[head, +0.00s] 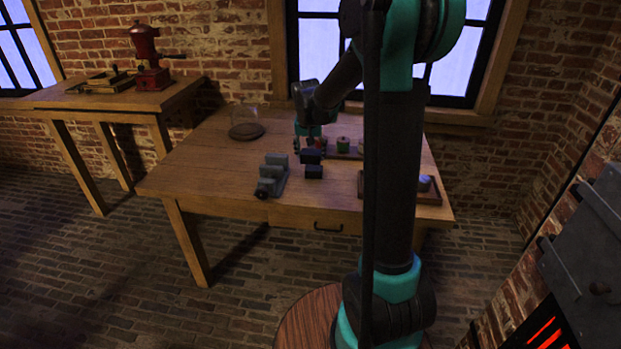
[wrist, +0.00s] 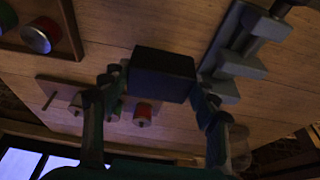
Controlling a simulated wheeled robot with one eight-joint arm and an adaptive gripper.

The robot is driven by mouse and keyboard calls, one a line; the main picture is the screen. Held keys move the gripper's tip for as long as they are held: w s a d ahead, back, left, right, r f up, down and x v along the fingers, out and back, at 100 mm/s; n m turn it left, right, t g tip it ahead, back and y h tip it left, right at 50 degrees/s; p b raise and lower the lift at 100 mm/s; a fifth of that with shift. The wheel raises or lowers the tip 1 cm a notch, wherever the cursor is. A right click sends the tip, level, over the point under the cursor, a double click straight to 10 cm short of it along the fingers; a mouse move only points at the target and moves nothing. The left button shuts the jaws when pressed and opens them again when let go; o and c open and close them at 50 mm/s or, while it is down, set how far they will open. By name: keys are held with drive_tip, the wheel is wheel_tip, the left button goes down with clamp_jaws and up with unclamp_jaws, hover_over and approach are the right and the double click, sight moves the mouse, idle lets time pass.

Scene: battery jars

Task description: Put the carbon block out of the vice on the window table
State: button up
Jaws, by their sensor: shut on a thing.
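My gripper (head: 308,144) is over the middle of the window table (head: 205,165), pointing down. It is shut on the carbon block (wrist: 160,75), a dark box between its two fingers in the wrist view. In the head view the block (head: 310,157) shows just under the fingers, right of the vice. A second dark shape (head: 314,172) shows just below it; I cannot tell whether it is a shadow or another thing. The grey-green vice (head: 272,178) stands near the table's front edge, apart from the block. It also shows at the upper right of the wrist view (wrist: 238,62).
A glass dome on a dark base (head: 246,130) stands at the back left. A rack with coloured pieces (head: 343,146) is behind the block. A wooden tray (head: 432,197) with a round tin is at the right, partly behind my arm. The table's left part is clear.

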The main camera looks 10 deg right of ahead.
wheel_tip(320, 180, down, 12)
drive_tip(key=shift+f, duration=0.1)
idle(0.4)
drive_tip(key=o, duration=1.3)
drive_tip(key=shift+f, duration=0.1)
drive_tip(key=v, duration=1.2)
drive_tip(key=s+d+f+n, duration=0.1)
drive_tip(key=s+d+f, duration=0.1)
drive_tip(key=s, duration=1.1)
drive_tip(key=s+d+f+n+t+y, duration=0.1)
drive_tip(key=s+d+f+n, duration=0.1)
drive_tip(key=s, duration=1.1)
wheel_tip(320, 180, down, 2)
drive_tip(key=shift+s+d+f+n, duration=0.25)
drive_tip(key=shift+s+d+n, duration=0.1)
drive_tip(key=shift+d, duration=0.25)
